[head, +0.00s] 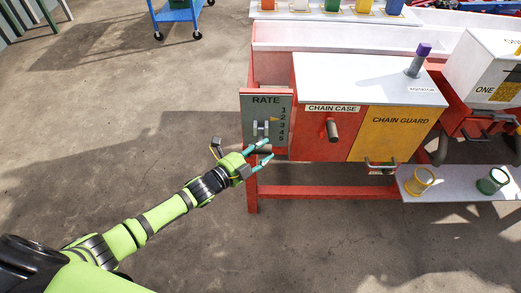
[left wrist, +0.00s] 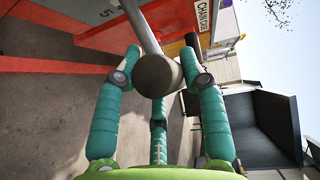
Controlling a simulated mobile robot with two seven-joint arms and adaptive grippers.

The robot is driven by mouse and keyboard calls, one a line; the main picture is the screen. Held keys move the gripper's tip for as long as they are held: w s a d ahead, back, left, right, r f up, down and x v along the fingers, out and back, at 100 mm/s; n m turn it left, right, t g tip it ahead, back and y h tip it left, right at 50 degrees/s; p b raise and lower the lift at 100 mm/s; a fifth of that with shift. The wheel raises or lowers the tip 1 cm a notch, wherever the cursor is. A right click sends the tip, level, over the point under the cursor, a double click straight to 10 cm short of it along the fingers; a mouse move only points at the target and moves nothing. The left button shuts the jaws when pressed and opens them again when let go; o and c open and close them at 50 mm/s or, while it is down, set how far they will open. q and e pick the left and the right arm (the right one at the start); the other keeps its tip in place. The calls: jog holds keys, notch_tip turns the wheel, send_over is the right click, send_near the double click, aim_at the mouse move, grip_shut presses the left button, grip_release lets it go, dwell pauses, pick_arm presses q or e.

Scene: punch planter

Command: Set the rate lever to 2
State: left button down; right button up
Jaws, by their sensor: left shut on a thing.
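The grey RATE panel (head: 250,118) is on the left end of the red machine, with the numbers 1 to 5 in a column. A small yellow pointer (head: 274,119) is beside the numbers, near the 2; its exact setting is too small to tell. The rate lever (head: 261,128) comes out of the panel. In the left wrist view its rod ends in a thick round grey knob (left wrist: 157,75). My left gripper (head: 263,152) is in front of the panel's lower edge, its teal fingers (left wrist: 161,62) shut around the knob. My right gripper is out of view.
Right of the panel are the CHAIN CASE (head: 312,130) with a protruding dark handle (head: 332,130) and the yellow CHAIN GUARD (head: 398,135). A red lower rail (head: 325,192) runs beneath. The floor left of the machine is clear; a blue cart (head: 176,14) stands farther back.

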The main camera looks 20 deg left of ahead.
pick_arm(q)
jog(key=c, duration=0.7)
grip_release()
jog(key=shift+w+r, duration=0.3)
jog(key=shift+r, duration=0.45)
jog(key=shift+s+f, duration=0.1)
jog(key=shift+f, duration=0.1)
jog(key=shift+s+f, duration=0.1)
jog(key=shift+f, duration=0.05)
jog(key=shift+s+a, duration=0.2)
jog(key=shift+s, duration=0.05)
jog(key=v, duration=1.1)
jog(key=shift+s, duration=0.1)
